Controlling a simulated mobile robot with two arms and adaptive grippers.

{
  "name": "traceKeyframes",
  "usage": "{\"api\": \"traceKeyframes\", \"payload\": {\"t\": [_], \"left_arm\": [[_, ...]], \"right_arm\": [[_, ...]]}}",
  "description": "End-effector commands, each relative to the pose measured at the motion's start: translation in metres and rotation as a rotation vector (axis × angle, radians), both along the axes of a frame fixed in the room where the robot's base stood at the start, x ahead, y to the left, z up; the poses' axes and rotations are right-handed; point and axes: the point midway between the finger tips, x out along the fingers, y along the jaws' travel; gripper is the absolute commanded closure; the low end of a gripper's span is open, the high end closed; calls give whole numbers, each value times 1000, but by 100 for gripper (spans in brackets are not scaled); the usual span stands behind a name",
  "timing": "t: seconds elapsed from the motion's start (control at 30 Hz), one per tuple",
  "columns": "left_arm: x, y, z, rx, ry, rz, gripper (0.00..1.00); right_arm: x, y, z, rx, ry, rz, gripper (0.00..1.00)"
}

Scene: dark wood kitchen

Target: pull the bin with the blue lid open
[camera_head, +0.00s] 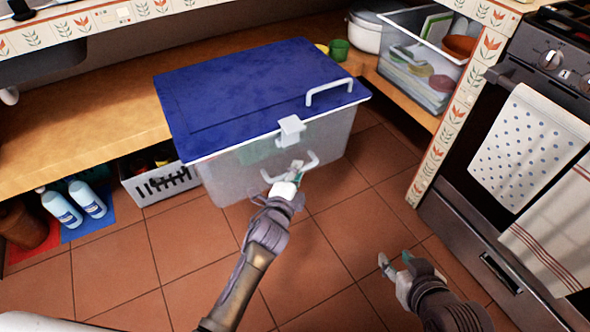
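The bin is a translucent box (225,180) with a blue lid (250,85), standing on the floor in front of the wooden shelf. The lid lies closed on top. A white handle (330,91) sits at the lid's right side, and a white latch (290,130) is at the front edge. My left gripper (291,168) is open in front of the bin's front wall, just below the latch. I cannot tell whether it touches the wall. My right gripper (396,261) is open and empty over the floor, right of and nearer than the bin.
A dark oven (470,215) with hanging towels (530,145) stands at the right. A clear container (420,75) holds dishes on the shelf (90,125). Blue bottles (62,209) and a slotted crate (160,188) are at the left. The tiled floor (130,265) is clear in front.

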Motion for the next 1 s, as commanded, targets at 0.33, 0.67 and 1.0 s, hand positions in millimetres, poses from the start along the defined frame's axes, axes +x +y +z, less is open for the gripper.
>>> {"api": "traceKeyframes", "payload": {"t": [0.33,0.67,1.0], "left_arm": [[0,0,-1,1,2,1,61],[-33,7,3,2,3,0,61],[-99,20,13,1,4,-1,61]], "right_arm": [[0,0,0,0,-1,0,60],[0,0,0,1,-1,1,60],[0,0,0,1,-1,1,60]]}}
